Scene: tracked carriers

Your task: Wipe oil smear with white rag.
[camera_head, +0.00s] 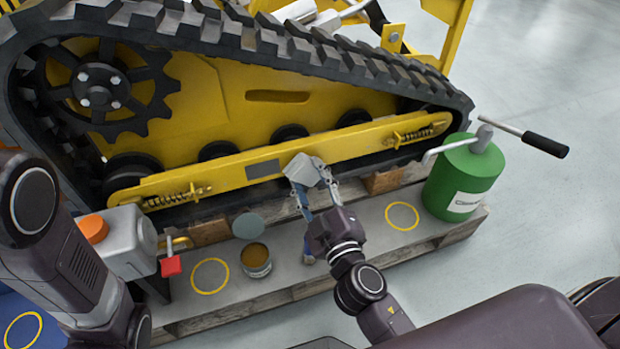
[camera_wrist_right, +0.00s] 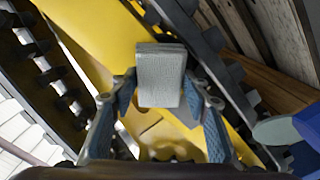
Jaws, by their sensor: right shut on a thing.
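A folded whitish-grey rag (camera_head: 306,170) is between the fingertips of my right gripper (camera_head: 317,190), against or just in front of the yellow beam (camera_head: 215,178) of the tracked carrier. In the right wrist view the rag (camera_wrist_right: 161,75) is a thick pad between the two fingers of the right gripper (camera_wrist_right: 160,92), which is shut on it. I cannot tell whether it touches the beam. A grey rectangular patch (camera_head: 263,169) is on the beam left of the rag; I cannot tell if it is the oil smear. My left gripper is out of view.
Below the beam is a wooden pallet (camera_head: 300,289) with a grey top. A yellow ring (camera_head: 402,216) marks bare deck. Open floor lies right.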

